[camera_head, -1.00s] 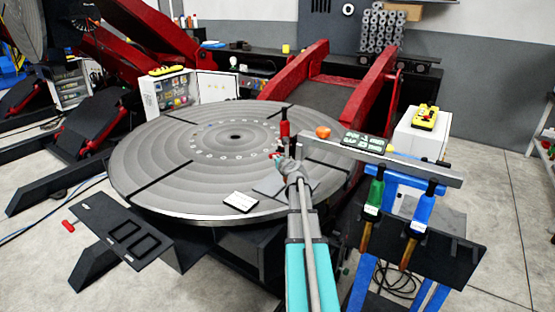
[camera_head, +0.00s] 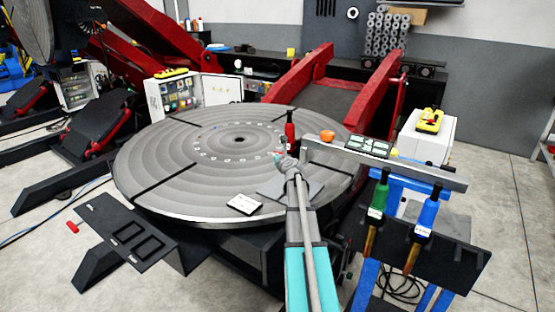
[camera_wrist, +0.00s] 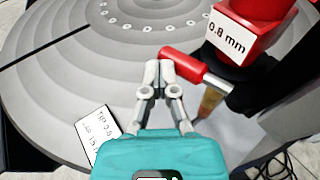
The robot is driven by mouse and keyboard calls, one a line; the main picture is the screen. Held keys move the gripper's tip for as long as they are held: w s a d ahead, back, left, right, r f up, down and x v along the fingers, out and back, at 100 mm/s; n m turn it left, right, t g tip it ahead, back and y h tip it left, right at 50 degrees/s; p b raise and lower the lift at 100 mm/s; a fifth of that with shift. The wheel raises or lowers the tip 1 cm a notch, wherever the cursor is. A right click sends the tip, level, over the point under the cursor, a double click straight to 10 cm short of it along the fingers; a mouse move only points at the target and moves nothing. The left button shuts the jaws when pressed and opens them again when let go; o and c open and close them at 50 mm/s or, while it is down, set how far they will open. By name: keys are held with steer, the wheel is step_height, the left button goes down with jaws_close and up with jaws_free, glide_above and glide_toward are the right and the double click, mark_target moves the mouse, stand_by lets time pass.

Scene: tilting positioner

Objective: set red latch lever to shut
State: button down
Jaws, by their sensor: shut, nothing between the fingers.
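A red lever handle (camera_wrist: 184,64) shows in the wrist view, just right of and beyond my fingertips. It slants down to the right into a grey rod that meets a dark mount. My gripper (camera_wrist: 159,70) is shut and empty, its fingertips together beside the handle's left end; I cannot tell whether they touch it. In the head view my gripper (camera_head: 283,160) is over the right part of the round table, and it mostly hides the lever there.
A red tool labelled 0.8 mm (camera_wrist: 240,32) stands close right of the lever, by a grey bar (camera_head: 400,168). Green (camera_head: 378,198) and blue (camera_head: 427,212) tools hang in a rack to the right. A white card (camera_head: 244,204) lies on the grey turntable (camera_head: 165,150).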

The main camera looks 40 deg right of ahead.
steer(key=shift+w+d, duration=0.55)
steer(key=shift+w, duration=0.15)
steer(key=shift+a, duration=0.1)
stand_by(0.4)
steer(key=s+a+r+p, duration=0.1)
steer(key=s+a, duration=0.1)
steer(key=a, duration=0.4)
steer(key=s+a+r+p, duration=0.1)
steer(key=s+a, duration=0.1)
steer(key=a, duration=0.5)
steer(key=shift+r+p, duration=0.35)
steer(key=shift+p, duration=0.05)
